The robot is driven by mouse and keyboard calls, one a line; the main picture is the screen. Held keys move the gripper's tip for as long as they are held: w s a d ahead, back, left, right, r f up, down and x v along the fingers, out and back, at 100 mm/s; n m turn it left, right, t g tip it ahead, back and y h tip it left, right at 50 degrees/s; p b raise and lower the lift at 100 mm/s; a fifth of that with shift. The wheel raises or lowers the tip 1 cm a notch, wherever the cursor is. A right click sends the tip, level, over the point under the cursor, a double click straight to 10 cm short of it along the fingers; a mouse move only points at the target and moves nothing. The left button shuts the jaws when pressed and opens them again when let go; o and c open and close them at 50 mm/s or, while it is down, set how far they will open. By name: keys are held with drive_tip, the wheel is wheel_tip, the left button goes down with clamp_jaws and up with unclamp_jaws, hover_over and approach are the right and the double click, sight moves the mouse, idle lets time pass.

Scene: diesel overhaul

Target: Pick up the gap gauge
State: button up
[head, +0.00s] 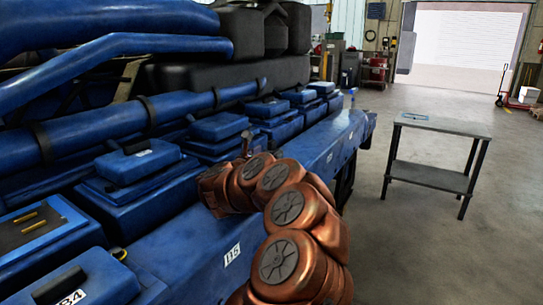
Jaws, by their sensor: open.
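A small flat bluish item (414,116) lies on the top of a grey two-tier table (452,126) at the right. It may be the gap gauge, but it is too small to tell for sure. My copper-coloured arm rises from the bottom middle and bends left over the blue engine. My gripper cannot be made out; the arm's far end is turned away behind its own links. The arm is well apart from the table.
The long blue engine (181,243) with several box-like covers fills the left, close to my arm. Two brass-coloured rods (28,225) lie on an open cover at the far left. Open concrete floor (415,240) surrounds the table. A red trolley (513,100) stands far right.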

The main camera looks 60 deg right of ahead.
drive_tip(key=shift+w+d+r+p, duration=0.1)
drive_tip(key=shift+d+p, duration=0.5)
drive_tip(key=shift+d, duration=0.85)
drive_tip(key=shift+c, duration=0.3)
clamp_jaws()
